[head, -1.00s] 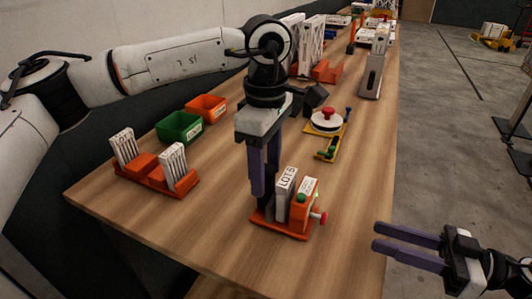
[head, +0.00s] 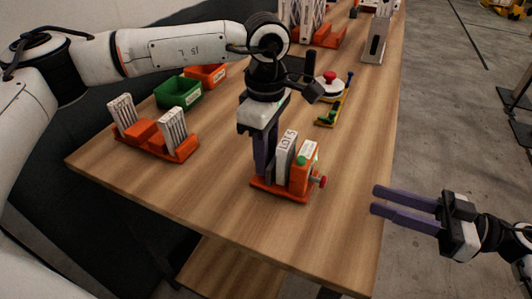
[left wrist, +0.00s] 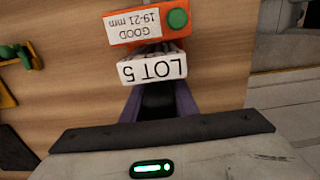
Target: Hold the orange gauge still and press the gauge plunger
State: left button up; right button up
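The orange gauge (head: 303,172) stands on the bench near its front edge, with a green dot on top and a red plunger (head: 323,182) on its right side. Its label reads GOOD 19-21 mm in the left wrist view (left wrist: 118,31). A white LOT 5 filter box (head: 286,157) stands upright in it, left of the orange body. My left gripper (head: 263,172) points down at the left end of the gauge, beside the box. Its fingers are apart in the left wrist view, but their tips are hidden behind the box. My right gripper (head: 374,199) is open and empty, right of the plunger.
An orange rack (head: 157,149) with two white filters stands at left, with a green bin (head: 179,93) and an orange bin (head: 206,75) behind. A yellow stand with a red knob (head: 329,77) is farther back. Bare wood lies around the gauge.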

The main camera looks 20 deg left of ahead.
dwell(0.3)
grip_shut()
dwell(1.6)
